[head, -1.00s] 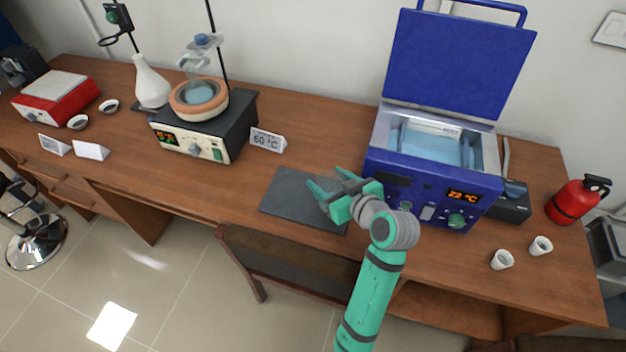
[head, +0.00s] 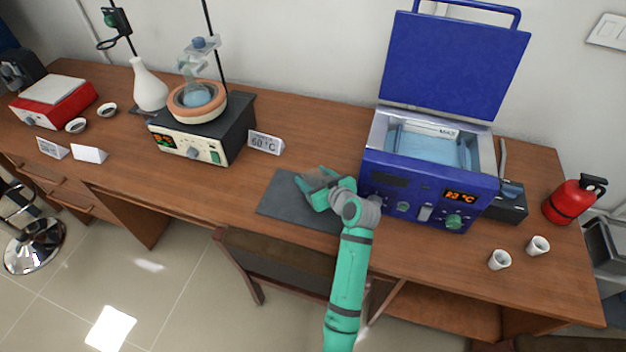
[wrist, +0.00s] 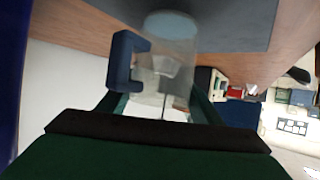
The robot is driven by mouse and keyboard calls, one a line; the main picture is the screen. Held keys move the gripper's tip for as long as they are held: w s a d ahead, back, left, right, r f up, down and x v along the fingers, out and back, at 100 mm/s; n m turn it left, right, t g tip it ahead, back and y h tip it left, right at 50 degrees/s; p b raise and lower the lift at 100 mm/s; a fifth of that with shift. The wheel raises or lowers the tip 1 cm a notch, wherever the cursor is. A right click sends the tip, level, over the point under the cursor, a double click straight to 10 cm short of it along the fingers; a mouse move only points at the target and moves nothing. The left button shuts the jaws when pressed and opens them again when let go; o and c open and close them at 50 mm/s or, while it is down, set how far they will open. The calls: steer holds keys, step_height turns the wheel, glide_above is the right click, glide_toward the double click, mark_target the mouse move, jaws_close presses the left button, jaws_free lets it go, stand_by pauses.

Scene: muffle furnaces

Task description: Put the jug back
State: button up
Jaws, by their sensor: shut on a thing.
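The jug is clear, with a dark blue handle. In the wrist view the jug (wrist: 172,62) stands between my fingers, with its handle (wrist: 123,62) to the left. In the head view the jug is see-through and mostly hidden by my fingers. I cannot tell whether it touches the mat, which also shows in the wrist view (wrist: 235,22).
The blue water bath (head: 415,195), lid raised, stands right of my gripper. A heater with a flask (head: 200,140) and a temperature card (head: 266,142) stand to the left. Two white cups (head: 499,260) and a red extinguisher (head: 572,200) are at right.

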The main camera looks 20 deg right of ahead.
steer(key=shift+f, duration=0.7)
steer(key=o, duration=1.8)
steer(key=shift+f, duration=0.1)
steer(key=v, duration=1.2)
